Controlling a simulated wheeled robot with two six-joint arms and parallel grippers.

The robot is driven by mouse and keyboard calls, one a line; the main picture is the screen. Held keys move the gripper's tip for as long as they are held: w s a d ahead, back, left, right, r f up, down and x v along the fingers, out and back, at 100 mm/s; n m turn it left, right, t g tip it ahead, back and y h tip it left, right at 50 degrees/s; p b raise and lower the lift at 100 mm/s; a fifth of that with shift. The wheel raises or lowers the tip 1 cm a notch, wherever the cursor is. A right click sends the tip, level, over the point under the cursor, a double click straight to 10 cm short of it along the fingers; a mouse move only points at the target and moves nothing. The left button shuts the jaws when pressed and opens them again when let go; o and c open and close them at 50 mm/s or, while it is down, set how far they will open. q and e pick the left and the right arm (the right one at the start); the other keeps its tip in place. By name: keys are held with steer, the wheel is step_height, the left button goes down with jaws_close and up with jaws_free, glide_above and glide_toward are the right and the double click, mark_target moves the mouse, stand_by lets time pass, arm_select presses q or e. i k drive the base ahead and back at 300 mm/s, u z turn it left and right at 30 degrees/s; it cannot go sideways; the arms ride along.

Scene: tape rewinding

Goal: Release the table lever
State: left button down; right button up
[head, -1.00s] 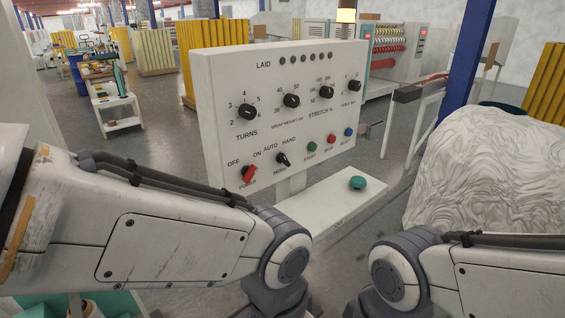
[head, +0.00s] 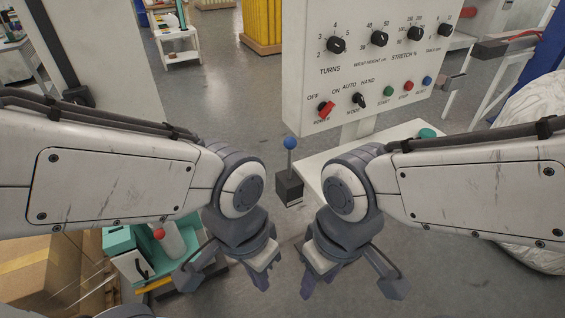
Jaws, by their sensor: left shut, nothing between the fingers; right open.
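A lever with a blue ball (head: 289,143) on a thin upright rod rises from a dark box (head: 289,188). It stands in front of the control panel, left of the white shelf. A second ball, red (head: 158,233), shows at the lower left by a teal machine (head: 130,255); which one is the table lever is not labelled. My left gripper (head: 262,281) points down, shut and empty, below and left of the blue-ball lever. My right gripper (head: 318,286) points down, open and empty, below and right of it. Both are apart from the lever.
The white control panel (head: 350,60) with dials and buttons stands behind the lever. Its shelf (head: 330,160) has a green button (head: 427,133). A cardboard box (head: 45,270) is at the lower left and a white wrapped load (head: 525,130) at the right.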

mark_target(290, 142)
steer(key=z, duration=0.05)
steer(key=k, duration=0.5)
steer(key=u, duration=0.85)
steer(key=i, duration=0.9)
steer(key=z, duration=1.55)
